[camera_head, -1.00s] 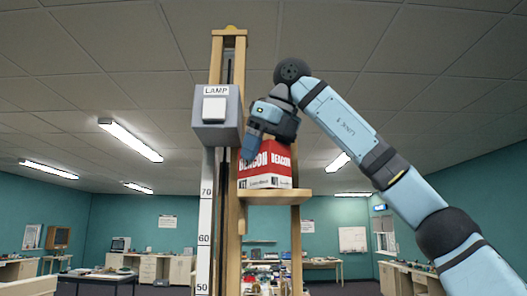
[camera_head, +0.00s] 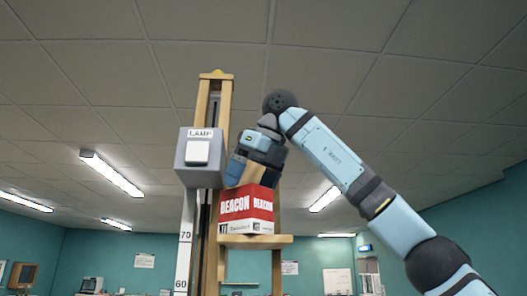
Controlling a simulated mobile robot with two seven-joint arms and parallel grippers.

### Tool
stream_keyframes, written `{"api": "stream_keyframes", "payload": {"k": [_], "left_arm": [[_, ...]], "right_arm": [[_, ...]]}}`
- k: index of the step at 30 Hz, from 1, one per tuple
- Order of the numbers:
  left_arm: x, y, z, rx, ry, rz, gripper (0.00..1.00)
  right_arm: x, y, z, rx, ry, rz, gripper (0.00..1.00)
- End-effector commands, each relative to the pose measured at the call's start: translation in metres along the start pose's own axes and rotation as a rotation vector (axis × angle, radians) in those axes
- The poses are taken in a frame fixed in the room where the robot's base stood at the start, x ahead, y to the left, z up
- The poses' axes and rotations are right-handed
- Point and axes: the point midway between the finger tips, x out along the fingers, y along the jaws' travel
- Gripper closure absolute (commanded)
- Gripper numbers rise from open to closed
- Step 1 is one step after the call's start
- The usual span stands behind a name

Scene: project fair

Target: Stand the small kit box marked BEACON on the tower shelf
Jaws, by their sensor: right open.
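The small red and white kit box (camera_head: 246,212) marked BEACON stands upright on the wooden tower shelf (camera_head: 262,242), high on the tower. My right gripper (camera_head: 242,182) is directly above and behind the top of the box, with its fingers pointing down. It is open. Part of the fingers is hidden by the box or the wrist, and I cannot tell whether they touch it. My left gripper is not in view.
A grey lamp box (camera_head: 198,158) with a white switch plate is on the tower, just left of my gripper. A height scale (camera_head: 185,240) runs down below it. The space right of the shelf is open up to my right arm.

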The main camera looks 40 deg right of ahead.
Motion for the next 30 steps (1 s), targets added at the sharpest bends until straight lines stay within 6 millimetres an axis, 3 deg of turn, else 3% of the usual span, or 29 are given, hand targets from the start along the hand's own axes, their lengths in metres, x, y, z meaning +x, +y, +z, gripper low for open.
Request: {"api": "stream_keyframes", "payload": {"k": [6,12,19,30], "left_arm": [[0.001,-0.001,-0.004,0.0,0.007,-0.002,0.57],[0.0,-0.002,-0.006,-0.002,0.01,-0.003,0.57],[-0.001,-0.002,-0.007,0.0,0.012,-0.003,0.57],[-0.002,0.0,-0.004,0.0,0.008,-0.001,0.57]], "right_arm": [[-0.048,0.0,-0.001,0.002,-0.006,-0.002,0.09],[-0.076,0.001,0.0,0.002,-0.002,-0.002,0.09],[-0.089,0.0,0.0,0.0,-0.001,-0.001,0.09],[-0.09,0.0,0.0,0.0,0.0,0.0,0.09]]}}
